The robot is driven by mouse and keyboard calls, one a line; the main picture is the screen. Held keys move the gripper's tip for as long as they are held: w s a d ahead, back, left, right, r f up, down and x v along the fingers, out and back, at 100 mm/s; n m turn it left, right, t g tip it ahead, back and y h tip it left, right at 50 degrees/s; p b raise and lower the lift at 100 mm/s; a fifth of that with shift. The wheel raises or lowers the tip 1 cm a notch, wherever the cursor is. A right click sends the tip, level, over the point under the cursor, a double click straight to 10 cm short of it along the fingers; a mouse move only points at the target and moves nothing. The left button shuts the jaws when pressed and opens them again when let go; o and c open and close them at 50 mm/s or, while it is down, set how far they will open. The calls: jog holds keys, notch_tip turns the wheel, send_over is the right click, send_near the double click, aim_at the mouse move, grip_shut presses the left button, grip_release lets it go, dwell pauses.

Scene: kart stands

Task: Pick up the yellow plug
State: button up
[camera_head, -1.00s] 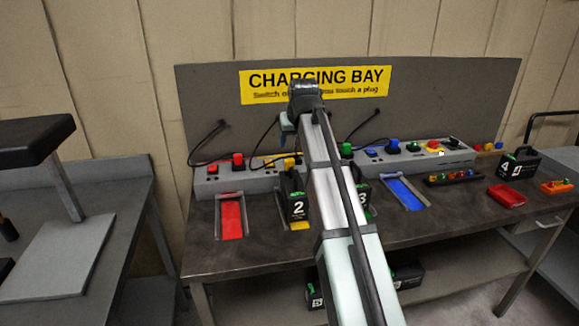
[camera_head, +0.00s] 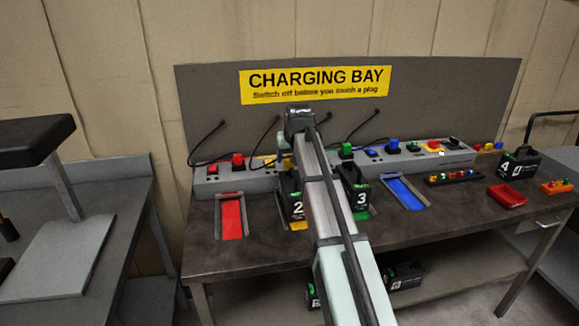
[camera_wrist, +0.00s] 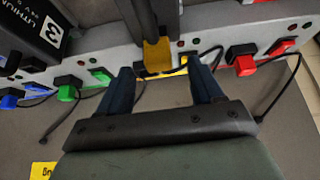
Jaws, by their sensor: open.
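The yellow plug (camera_wrist: 157,54) sits on the grey power strip in the wrist view, beyond my fingertips and in line with the gap between them. My gripper (camera_wrist: 160,66) is open and empty, with one dark blue finger to each side of the plug in the picture. I cannot tell how far the fingertips are from the plug. A black cable lies to its right, by a yellow switch (camera_wrist: 184,62).
In the wrist view, a red plug (camera_wrist: 243,66) is to the right and a green plug (camera_wrist: 67,93) to the left. In the head view, battery 2 (camera_head: 293,198) and battery 3 (camera_head: 356,192) stand in front of the strip. A red tray (camera_head: 507,196) is at right.

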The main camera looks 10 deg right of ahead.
aim_at(289, 166)
jog(key=x, duration=0.4)
jog(key=shift+w+d, duration=0.1)
jog(key=shift+w, duration=0.2)
jog(key=c, duration=1.1)
